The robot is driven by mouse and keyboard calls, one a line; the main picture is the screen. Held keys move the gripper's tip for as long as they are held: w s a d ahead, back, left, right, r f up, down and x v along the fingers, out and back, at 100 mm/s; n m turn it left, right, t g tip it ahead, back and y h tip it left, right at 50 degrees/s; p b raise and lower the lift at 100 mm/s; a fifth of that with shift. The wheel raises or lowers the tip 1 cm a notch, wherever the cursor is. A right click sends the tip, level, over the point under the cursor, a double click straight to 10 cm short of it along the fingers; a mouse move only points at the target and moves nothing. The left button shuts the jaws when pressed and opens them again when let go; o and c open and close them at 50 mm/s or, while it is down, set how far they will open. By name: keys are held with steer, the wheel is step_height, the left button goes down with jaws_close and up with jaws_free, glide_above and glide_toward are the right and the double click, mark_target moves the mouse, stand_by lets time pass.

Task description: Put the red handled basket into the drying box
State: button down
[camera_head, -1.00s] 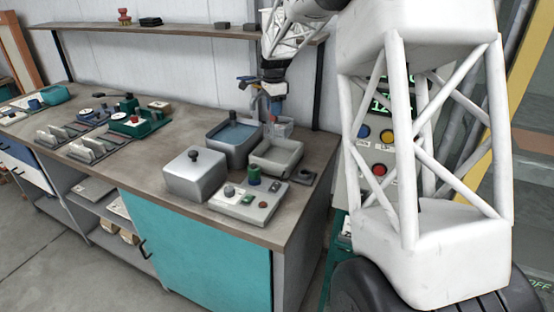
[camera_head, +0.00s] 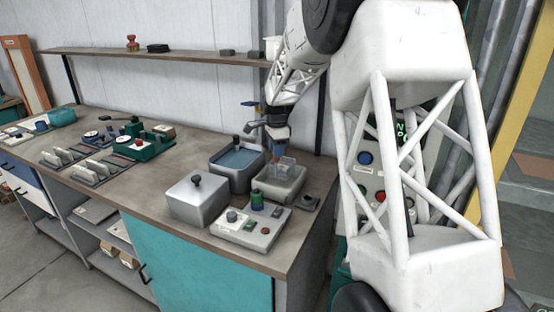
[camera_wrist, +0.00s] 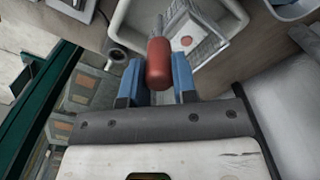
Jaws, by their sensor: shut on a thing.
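My gripper (camera_head: 276,139) is shut on the red handle (camera_wrist: 158,62) of the basket, with one blue finger on each side of it in the wrist view. The basket (camera_head: 286,166) is small, pale and see-through, and hangs below the gripper. It is over or partly within the open grey box (camera_head: 292,196), which I take for the drying box. In the wrist view the basket (camera_wrist: 198,42) shows inside the outline of the box's rim (camera_wrist: 117,26). Whether it touches the box floor cannot be told.
A water-filled grey bath (camera_head: 237,160) with a tap (camera_head: 252,124) behind it stands to the left of the open box. A lidded metal box (camera_head: 197,202) and a control panel (camera_head: 250,229) with knobs stand in front. A shelf (camera_head: 170,55) runs along the wall.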

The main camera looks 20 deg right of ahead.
mark_target(277, 159)
steer(key=shift+f, duration=2)
steer(key=c, duration=0.9)
jaws_free()
step_height(277, 159, up, 12)
steer(key=shift+r, duration=0.15)
steer(key=shift+s+a+r, duration=0.1)
